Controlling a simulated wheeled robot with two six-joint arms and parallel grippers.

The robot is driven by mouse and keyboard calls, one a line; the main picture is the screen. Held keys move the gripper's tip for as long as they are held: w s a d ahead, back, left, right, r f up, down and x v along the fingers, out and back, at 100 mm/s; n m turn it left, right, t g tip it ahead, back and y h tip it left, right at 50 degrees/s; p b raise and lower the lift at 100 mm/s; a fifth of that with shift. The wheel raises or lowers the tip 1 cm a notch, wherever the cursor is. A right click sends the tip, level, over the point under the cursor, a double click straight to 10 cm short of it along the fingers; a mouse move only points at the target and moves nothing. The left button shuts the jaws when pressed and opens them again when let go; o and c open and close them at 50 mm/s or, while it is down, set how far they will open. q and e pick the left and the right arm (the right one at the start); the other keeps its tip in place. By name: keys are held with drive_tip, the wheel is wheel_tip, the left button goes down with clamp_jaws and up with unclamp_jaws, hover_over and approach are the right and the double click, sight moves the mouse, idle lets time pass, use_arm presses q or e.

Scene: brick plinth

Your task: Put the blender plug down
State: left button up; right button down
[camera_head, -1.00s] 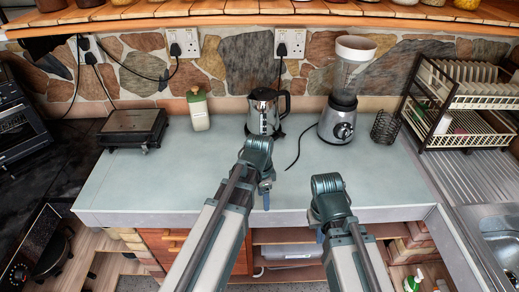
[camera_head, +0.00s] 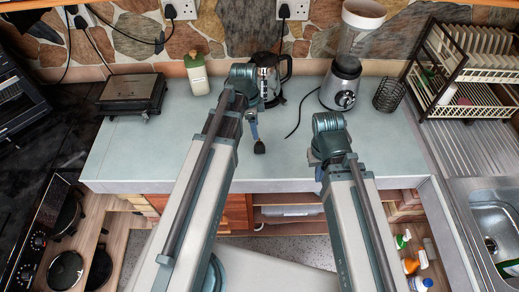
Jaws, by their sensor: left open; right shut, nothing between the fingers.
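The blender (camera_head: 341,86) stands at the back right of the grey counter (camera_head: 190,135). Its black cord (camera_head: 299,118) runs forward and left over the counter, and its visible end lies loose in front of the kettle. My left gripper (camera_head: 255,137) is open above the counter, left of the cord end. A small dark piece shows at its tip; I cannot tell whether this is the plug or a fingertip. My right gripper (camera_head: 319,172) is shut and empty near the counter's front edge, mostly hidden by its own wrist.
A steel kettle (camera_head: 268,82) stands behind my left wrist. A white bottle (camera_head: 197,75), a grill (camera_head: 132,93), a wire basket (camera_head: 388,95) and a dish rack (camera_head: 470,100) line the back. Wall sockets (camera_head: 292,9) hold plugs. The counter's left front is clear.

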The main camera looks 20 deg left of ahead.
sight(259, 144)
use_arm(q)
drive_tip(key=f+b, duration=0.5)
drive_tip(key=f, duration=0.1)
drive_tip(key=shift+w+d+f+b, duration=0.15)
drive_tip(key=shift+d+f+b, duration=0.2)
drive_tip(key=shift+f+b, duration=0.05)
drive_tip(key=f+b, duration=0.5)
drive_tip(key=shift+w+d+f, duration=0.1)
drive_tip(key=shift+w+d, duration=0.2)
drive_tip(key=shift+w, duration=0.05)
clamp_jaws()
